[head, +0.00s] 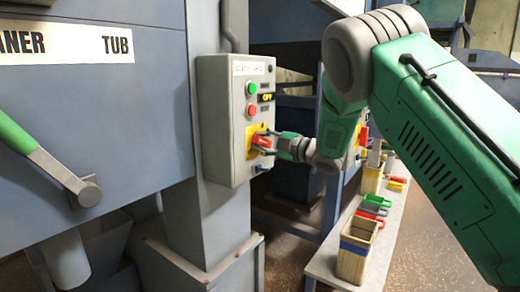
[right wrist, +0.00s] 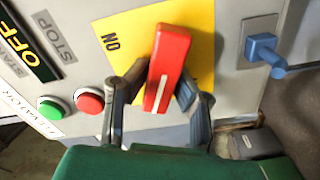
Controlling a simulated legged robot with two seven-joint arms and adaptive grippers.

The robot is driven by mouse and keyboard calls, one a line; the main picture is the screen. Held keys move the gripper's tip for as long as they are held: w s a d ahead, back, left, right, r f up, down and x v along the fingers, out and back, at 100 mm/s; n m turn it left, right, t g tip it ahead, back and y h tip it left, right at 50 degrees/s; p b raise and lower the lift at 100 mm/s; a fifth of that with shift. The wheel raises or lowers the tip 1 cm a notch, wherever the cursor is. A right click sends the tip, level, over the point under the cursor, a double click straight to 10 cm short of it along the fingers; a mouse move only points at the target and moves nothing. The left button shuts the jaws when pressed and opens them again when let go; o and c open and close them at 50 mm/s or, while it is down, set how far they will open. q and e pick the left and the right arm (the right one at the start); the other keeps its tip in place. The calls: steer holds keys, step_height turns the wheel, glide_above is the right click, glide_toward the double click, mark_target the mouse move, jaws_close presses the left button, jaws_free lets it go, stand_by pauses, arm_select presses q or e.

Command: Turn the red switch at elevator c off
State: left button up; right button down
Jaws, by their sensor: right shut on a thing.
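The red switch (head: 262,142) is a red handle on a yellow plate (head: 250,134), low on the front of a grey control box (head: 213,120). My right gripper (head: 260,144) has its fingers on either side of the handle and is shut on it. The right wrist view shows the red handle (right wrist: 169,62) between the two dark fingers, leaning slightly right of upright in that picture. The word "ON" shows on the yellow plate (right wrist: 203,55) to the handle's left; other marks are hidden. My left gripper is not in view.
A green button (head: 251,88) and a red button (head: 251,109) sit above the switch. A blue knob (right wrist: 265,50) is beside the yellow plate. A green-handled lever (head: 40,150) is at left. A bench (head: 325,262) with a tan bin (head: 355,252) stands below my right arm.

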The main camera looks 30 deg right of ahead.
steer(key=shift+f+n+b, duration=0.3)
steer(key=shift+n+b, duration=0.65)
steer(key=shift+n, duration=0.3)
steer(key=shift+f+n+b, duration=0.25)
steer(key=shift+n+b, duration=0.65)
steer(key=shift+n, duration=0.35)
steer(key=shift+s, duration=0.1)
steer(key=shift+a+f, duration=0.1)
steer(key=c, duration=1.4)
jaws_free()
steer(key=shift+o, duration=0.2)
steer(key=shift+r, duration=0.2)
